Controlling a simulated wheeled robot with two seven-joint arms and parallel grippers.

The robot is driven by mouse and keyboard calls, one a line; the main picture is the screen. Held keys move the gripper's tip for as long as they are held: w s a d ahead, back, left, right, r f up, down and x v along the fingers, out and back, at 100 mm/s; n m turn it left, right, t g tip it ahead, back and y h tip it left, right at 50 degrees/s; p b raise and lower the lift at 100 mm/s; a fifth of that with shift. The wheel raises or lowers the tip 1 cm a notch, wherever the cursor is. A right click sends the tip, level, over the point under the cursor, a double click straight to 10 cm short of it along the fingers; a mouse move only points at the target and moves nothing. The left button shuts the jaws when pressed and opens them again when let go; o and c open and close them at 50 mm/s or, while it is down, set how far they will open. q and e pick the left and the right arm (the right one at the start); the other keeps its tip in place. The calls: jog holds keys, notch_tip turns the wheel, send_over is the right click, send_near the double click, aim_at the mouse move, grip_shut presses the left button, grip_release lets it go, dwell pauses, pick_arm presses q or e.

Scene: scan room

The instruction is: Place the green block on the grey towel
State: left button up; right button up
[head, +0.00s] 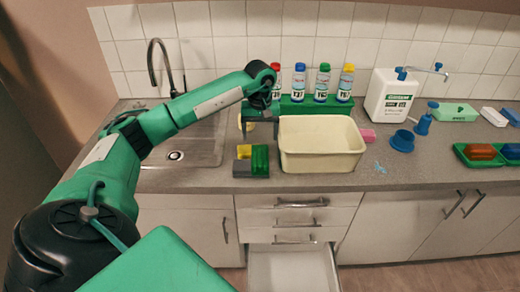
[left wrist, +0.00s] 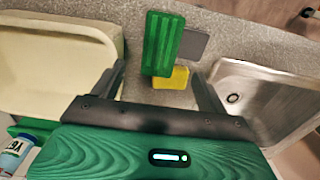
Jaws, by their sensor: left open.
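The green block (head: 260,160) stands on the counter just left of the cream basin. A small grey piece (head: 242,169) lies against its left side; I cannot tell whether this is the grey towel. Both show in the left wrist view, the ridged green block (left wrist: 163,42) beside the flat grey piece (left wrist: 191,45). A yellow block (head: 244,151) touches them at the back. My left gripper (head: 260,130) is open and empty, above and behind the blocks, with its fingers apart in the left wrist view (left wrist: 160,85). My right gripper is out of view.
The cream basin (head: 321,166) stands close on the right, the steel sink (head: 185,150) on the left. Several capped bottles (head: 321,84) stand in a green rack behind. A white jug (head: 390,97) and blue ring (head: 402,141) are farther right. A drawer (head: 292,268) below is open.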

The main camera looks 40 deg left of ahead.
pick_arm(q)
jog(key=shift+r, duration=1.3)
